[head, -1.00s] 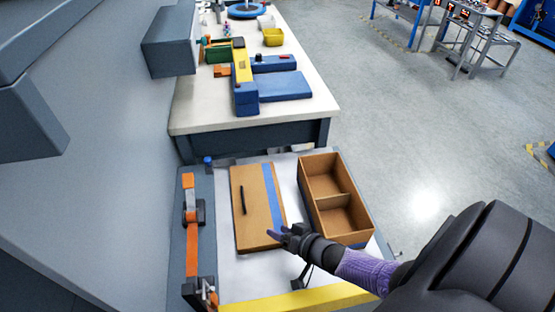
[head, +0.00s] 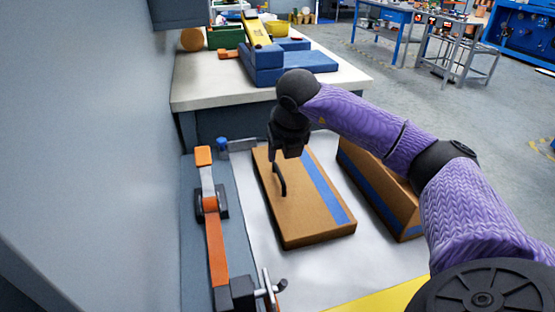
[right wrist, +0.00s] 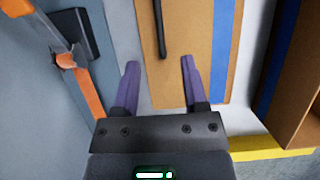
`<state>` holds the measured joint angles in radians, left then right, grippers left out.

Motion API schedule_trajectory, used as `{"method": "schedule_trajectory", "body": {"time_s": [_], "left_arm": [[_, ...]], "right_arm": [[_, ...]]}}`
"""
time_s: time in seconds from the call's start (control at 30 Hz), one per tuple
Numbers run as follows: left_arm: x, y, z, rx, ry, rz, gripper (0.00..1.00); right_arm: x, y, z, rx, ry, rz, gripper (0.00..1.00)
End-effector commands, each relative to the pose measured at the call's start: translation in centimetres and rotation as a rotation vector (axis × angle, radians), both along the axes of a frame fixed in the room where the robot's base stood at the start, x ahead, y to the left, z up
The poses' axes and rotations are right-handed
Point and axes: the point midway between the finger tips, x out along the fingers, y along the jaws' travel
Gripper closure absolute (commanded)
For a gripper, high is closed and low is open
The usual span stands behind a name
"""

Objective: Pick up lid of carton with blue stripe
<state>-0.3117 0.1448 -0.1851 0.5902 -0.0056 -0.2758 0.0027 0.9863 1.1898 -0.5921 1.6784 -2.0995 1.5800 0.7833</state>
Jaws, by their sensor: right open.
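The brown carton lid with a blue stripe (head: 308,212) lies flat on the white surface, with a thin black handle (head: 279,178) standing on its top left of the stripe. My right gripper (head: 287,152) is over the far part of the lid, close to the handle, and partly hides it. In the right wrist view the open purple fingers (right wrist: 158,72) point toward the lid (right wrist: 195,50), with the handle (right wrist: 159,28) ahead between their lines and nothing in them. The carton (head: 380,188), with its own blue stripe, stands right of the lid, partly hidden by my arm. My left gripper is not in view.
An orange strap fixture (head: 215,235) runs along the left side of the white surface (head: 270,270). A yellow edge (head: 385,299) lies at the front. Behind is a workbench (head: 215,90) with blue blocks (head: 290,62). A grey wall stands at left.

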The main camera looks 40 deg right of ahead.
Motion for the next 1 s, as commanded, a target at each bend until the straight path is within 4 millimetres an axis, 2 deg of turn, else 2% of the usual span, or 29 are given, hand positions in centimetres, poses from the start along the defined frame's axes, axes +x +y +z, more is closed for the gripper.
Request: {"method": "schedule_trajectory", "body": {"time_s": [0.17, 0.3, 0.4, 0.5, 0.7, 0.77, 0.97, 1.0], "left_arm": [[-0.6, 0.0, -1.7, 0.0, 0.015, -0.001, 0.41], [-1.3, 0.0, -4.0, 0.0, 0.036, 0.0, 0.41], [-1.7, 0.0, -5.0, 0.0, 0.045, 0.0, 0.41], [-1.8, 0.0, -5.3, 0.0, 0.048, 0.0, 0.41], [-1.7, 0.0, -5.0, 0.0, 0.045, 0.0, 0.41], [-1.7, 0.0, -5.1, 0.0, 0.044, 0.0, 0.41], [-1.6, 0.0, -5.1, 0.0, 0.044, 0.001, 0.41], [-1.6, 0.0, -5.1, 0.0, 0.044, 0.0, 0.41]], "right_arm": [[1.1, -0.5, -3.3, 0.003, 0.004, -0.002, 0.44], [2.3, -1.0, -6.8, 0.005, 0.005, -0.002, 0.44], [2.9, -1.3, -8.3, 0.006, 0.005, -0.002, 0.44], [3.3, -1.6, -8.8, 0.005, 0.002, -0.001, 0.44], [3.3, -1.6, -8.5, 0.006, -0.002, -0.001, 0.44], [3.3, -1.6, -8.5, 0.006, -0.002, -0.001, 0.55], [3.3, -1.6, -8.5, 0.006, -0.001, -0.001, 0.97], [3.3, -1.6, -8.5, 0.006, -0.001, -0.001, 1.0]]}}
